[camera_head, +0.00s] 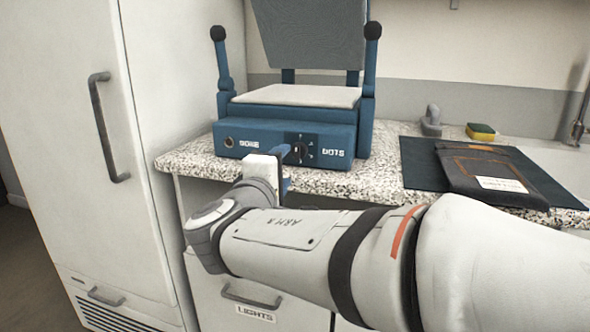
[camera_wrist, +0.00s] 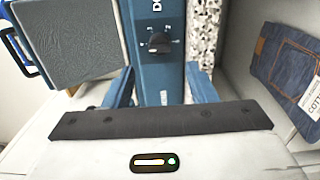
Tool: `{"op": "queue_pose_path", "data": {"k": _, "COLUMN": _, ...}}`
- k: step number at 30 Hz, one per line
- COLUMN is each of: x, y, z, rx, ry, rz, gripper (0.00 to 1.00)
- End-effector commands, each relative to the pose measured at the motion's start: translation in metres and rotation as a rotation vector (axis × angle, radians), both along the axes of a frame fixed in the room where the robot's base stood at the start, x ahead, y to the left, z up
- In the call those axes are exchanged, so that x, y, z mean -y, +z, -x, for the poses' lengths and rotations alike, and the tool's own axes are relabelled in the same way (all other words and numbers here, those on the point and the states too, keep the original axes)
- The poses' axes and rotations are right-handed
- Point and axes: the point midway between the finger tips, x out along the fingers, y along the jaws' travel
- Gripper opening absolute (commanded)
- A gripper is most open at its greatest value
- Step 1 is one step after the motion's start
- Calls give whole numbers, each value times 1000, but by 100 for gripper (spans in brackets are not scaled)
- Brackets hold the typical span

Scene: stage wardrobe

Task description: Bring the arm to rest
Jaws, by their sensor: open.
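My arm reaches in from the right in the head view, with its wrist bent at the counter's front edge. My gripper (camera_head: 286,165) is just in front of the blue press (camera_head: 340,140), near its black dial (camera_head: 300,150). In the wrist view my gripper (camera_wrist: 161,88) shows two blue fingers spread apart with nothing held between them. The dial (camera_wrist: 159,43) lies beyond the fingertips on the press's blue front panel. Whether a finger touches the panel I cannot tell.
The press's lid stands raised. Folded dark jeans (camera_head: 490,172) with a white label lie on a dark mat (camera_head: 418,165) at right. A sponge (camera_head: 481,131) and sink (camera_head: 565,165) are behind. A tall white cabinet (camera_head: 70,130) stands left. A "LIGHTS" drawer (camera_head: 235,312) is below.

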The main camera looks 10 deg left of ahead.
Motion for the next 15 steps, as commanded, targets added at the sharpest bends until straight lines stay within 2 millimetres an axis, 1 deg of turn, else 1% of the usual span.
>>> {"op": "queue_pose_path", "data": {"k": 2, "x": 3, "y": 2, "z": -1, "rx": -6, "ry": -6, "rz": -3, "gripper": 51}}
{"op": "queue_pose_path", "data": {"k": 5, "x": 21, "y": 8, "z": -5, "rx": -44, "ry": -46, "rz": -16, "gripper": 51}}
{"op": "queue_pose_path", "data": {"k": 8, "x": 59, "y": 16, "z": -10, "rx": -129, "ry": -130, "rz": -49, "gripper": 51}}
{"op": "queue_pose_path", "data": {"k": 9, "x": 78, "y": 19, "z": -11, "rx": -173, "ry": -174, "rz": -70, "gripper": 51}}
{"op": "queue_pose_path", "data": {"k": 10, "x": 94, "y": 21, "z": -11, "rx": -209, "ry": -209, "rz": -88, "gripper": 51}}
{"op": "queue_pose_path", "data": {"k": 11, "x": 109, "y": 22, "z": -10, "rx": -246, "ry": -245, "rz": -107, "gripper": 51}}
{"op": "queue_pose_path", "data": {"k": 12, "x": 129, "y": 23, "z": -8, "rx": -295, "ry": -291, "rz": -136, "gripper": 51}}
{"op": "queue_pose_path", "data": {"k": 14, "x": 156, "y": 24, "z": -2, "rx": -367, "ry": -358, "rz": -182, "gripper": 51}}
{"op": "queue_pose_path", "data": {"k": 15, "x": 173, "y": 25, "z": 4, "rx": -412, "ry": -401, "rz": -215, "gripper": 51}}
